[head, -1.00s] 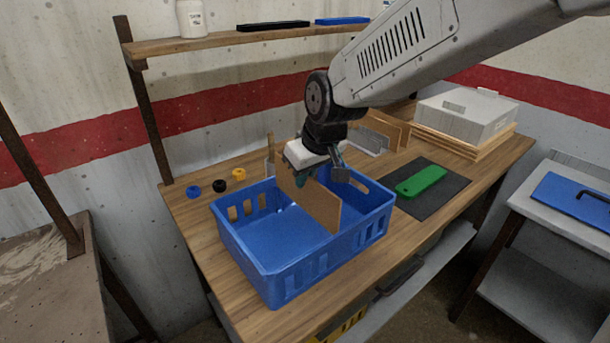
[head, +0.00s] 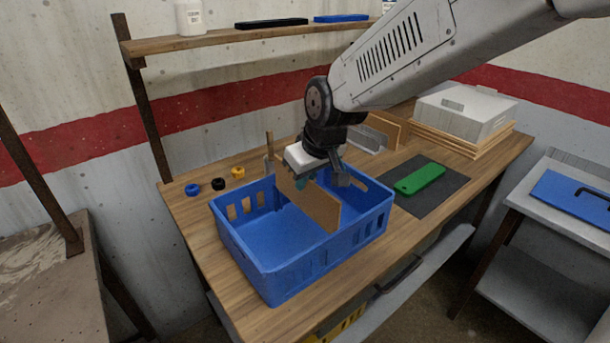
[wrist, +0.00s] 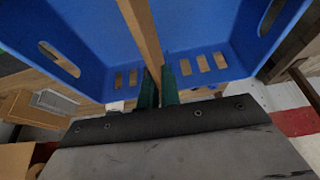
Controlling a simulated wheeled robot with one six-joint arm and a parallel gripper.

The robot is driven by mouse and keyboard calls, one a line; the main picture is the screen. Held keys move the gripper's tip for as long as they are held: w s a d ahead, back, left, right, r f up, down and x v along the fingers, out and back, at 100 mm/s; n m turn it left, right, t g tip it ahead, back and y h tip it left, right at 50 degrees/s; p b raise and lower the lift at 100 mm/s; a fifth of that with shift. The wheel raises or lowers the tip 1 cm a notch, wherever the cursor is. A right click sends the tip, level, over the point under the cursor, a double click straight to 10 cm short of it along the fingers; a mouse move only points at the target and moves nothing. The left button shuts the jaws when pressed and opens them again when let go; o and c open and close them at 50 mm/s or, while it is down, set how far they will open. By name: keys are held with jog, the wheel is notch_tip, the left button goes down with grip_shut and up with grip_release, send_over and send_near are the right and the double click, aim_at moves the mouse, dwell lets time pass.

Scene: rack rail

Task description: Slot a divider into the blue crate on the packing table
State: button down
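The blue crate (head: 277,285) stands on the packing table (head: 183,218), open side up. It also shows in the wrist view (wrist: 215,30). A thin brown divider (head: 322,209) stands upright inside the crate, crosswise, with its upper part above the rim. My gripper (head: 306,181) is over the crate at the divider's top edge. In the wrist view, the green fingertips (wrist: 159,88) are on both sides of the divider (wrist: 142,30), shut on it. The divider's lower edge and any slots on the inner walls are not clearly visible.
More brown panels (head: 383,127) stand in a holder behind the crate. A green item (head: 420,179) lies on a dark mat (head: 440,196) to the right. Small rings (head: 218,184) lie at the left. A white box (head: 466,115) sits at the back right.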

aim_at(305, 212)
jog(key=shift+f, duration=3.35)
jog(key=c, duration=1.5)
grip_release()
jog(key=shift+c, duration=0.2)
